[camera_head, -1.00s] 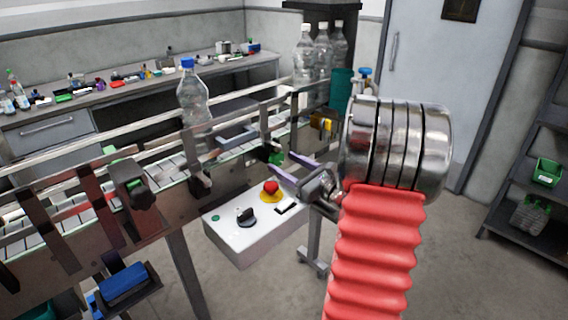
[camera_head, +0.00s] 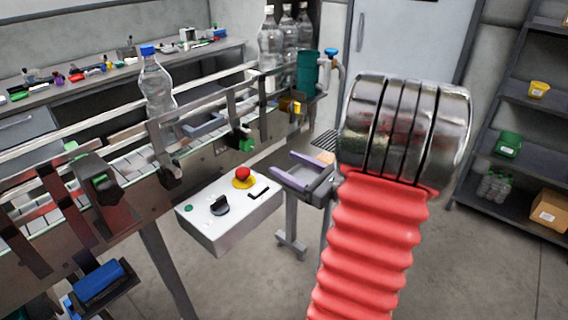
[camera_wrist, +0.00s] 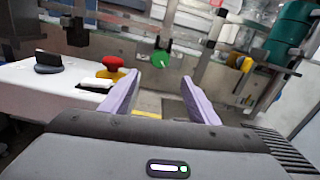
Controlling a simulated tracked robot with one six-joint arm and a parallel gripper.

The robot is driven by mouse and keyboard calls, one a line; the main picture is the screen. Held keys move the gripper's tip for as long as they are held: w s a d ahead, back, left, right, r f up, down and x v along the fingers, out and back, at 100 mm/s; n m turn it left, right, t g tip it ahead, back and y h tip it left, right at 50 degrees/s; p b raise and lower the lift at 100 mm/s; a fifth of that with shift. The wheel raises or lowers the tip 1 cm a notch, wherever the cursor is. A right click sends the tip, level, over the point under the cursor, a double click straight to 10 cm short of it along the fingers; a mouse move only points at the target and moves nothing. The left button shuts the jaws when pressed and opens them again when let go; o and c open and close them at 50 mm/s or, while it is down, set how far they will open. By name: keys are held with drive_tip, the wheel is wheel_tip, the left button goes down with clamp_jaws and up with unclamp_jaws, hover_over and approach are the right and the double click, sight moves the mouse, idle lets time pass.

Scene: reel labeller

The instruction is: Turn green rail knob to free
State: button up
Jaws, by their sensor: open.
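The green rail knob (camera_head: 243,145) sits on the near side of the conveyor rail. In the wrist view the knob (camera_wrist: 160,58) is round and green with a pale pointer line, ahead of and slightly left of the middle between my fingers. My gripper (camera_head: 283,167) is open and empty, with two purple fingers, apart from the knob, to its right and lower in the head view. In the wrist view my gripper's fingertips (camera_wrist: 160,80) stand apart, with nothing between them.
A white control box (camera_head: 229,220) with a red stop button (camera_head: 243,174) and black dial (camera_head: 219,205) stands below the rail. A clear bottle with blue cap (camera_head: 156,88) stands on the conveyor.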

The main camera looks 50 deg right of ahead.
sight(250, 144)
drive_tip(key=shift+w+r, duration=0.2)
drive_tip(key=shift+r, duration=0.05)
idle(0.4)
drive_tip(key=w, duration=1.3)
drive_tip(key=shift+w+a, duration=0.2)
drive_tip(key=shift+w, duration=0.2)
drive_tip(key=shift+c, duration=0.5)
drive_tip(key=c, duration=0.9)
